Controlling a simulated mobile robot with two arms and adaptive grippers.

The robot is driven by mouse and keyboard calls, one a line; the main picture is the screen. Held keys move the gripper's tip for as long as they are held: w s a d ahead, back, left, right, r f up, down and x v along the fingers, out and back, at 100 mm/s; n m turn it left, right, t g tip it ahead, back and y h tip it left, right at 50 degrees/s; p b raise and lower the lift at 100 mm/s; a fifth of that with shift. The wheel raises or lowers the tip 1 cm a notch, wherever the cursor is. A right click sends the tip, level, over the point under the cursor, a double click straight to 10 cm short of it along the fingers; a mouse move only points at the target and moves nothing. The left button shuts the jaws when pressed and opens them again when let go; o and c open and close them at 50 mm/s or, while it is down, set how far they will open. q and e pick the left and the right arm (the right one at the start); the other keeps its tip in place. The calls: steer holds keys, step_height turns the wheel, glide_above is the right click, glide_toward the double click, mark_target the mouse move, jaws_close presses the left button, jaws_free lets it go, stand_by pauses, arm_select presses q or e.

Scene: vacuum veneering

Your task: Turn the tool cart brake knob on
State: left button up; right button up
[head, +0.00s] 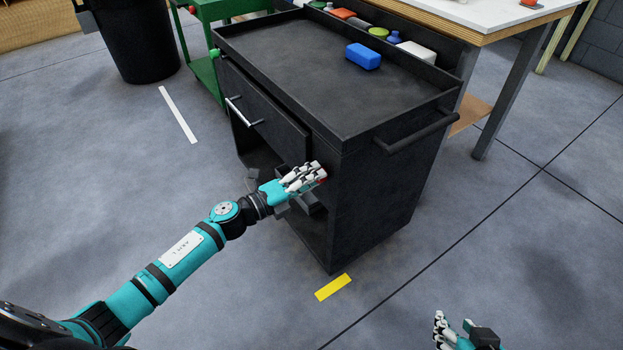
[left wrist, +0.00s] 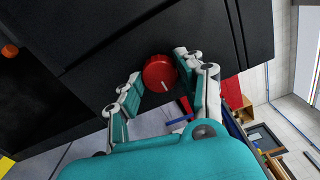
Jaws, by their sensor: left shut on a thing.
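The black tool cart (head: 378,205) stands in the middle of the head view. Its red round brake knob (left wrist: 160,73) with a white mark line sits on the cart's dark panel in the left wrist view. My left gripper (head: 316,176) is at the cart's front corner, below the drawer. In the left wrist view its fingers (left wrist: 158,68) lie on both sides of the knob, shut on it. My right gripper (head: 456,328) is low at the bottom edge, apart from the cart, with its fingers spread and empty.
The cart has a side handle (head: 417,132) and a drawer handle (head: 243,110). A workbench (head: 500,15) stands behind, a black bin (head: 139,40) back left. The floor in front is clear.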

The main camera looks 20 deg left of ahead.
arm_select(q)
steer(key=shift+f, duration=0.1)
stand_by(0.3)
steer(key=o, duration=1.1)
steer(key=shift+o, duration=0.2)
steer(key=shift+s, duration=0.1)
steer(key=v, duration=1.2)
